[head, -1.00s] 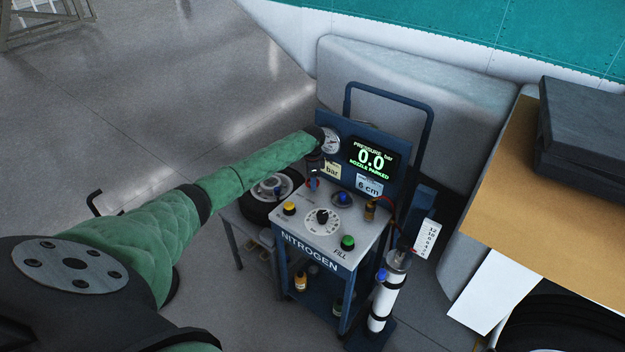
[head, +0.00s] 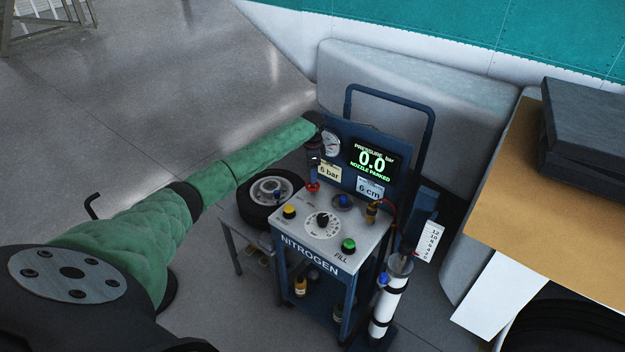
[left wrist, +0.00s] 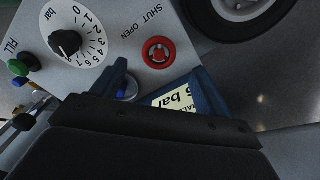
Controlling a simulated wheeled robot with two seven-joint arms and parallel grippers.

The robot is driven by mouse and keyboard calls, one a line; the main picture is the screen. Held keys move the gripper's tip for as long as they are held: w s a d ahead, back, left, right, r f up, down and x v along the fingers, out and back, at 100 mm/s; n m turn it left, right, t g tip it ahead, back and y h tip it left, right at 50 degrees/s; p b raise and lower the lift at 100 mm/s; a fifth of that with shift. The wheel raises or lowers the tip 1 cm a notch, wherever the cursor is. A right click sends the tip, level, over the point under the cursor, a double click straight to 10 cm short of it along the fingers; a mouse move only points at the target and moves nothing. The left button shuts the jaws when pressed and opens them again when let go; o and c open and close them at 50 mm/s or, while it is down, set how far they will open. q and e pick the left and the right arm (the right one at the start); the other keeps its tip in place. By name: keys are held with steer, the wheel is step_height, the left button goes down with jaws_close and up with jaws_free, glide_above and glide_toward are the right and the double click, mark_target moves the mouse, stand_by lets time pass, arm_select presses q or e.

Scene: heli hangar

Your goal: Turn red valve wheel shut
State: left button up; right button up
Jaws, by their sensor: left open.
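The red valve wheel (head: 312,187) is small and round and sits at the back left of the nitrogen cart's grey top (head: 310,234). In the left wrist view the red wheel (left wrist: 158,53) lies just beyond the fingertips, beside the printed words SHUT and OPEN. My left gripper (head: 315,162) is above the wheel. In the left wrist view its blue fingers (left wrist: 162,78) are apart and empty, with the wheel in line with the gap. I see no contact with the wheel. My right gripper is not in view.
The cart's display (head: 371,162) reads 0.0 and NOZZLE PARKED. A black dial (head: 322,221), a yellow button (head: 289,211) and a green button (head: 348,245) stand near the wheel. A tyre (head: 270,196) lies on a stand left of the cart. A gas cylinder (head: 388,300) stands right.

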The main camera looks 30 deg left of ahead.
mark_target(313, 189)
arm_select(q)
steer(key=shift+r, duration=0.8)
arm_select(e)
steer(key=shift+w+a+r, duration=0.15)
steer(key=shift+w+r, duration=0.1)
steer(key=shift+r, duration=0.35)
arm_select(q)
steer(key=shift+f+n+b, duration=0.15)
steer(key=shift+n+b, duration=0.25)
steer(key=shift+n, duration=0.1)
steer(key=shift+s+n+b, duration=0.1)
steer(key=shift+n+b, duration=0.3)
steer(key=shift+n, duration=0.8)
steer(key=shift+f+p, duration=1.35)
steer(key=shift+f, duration=2.45)
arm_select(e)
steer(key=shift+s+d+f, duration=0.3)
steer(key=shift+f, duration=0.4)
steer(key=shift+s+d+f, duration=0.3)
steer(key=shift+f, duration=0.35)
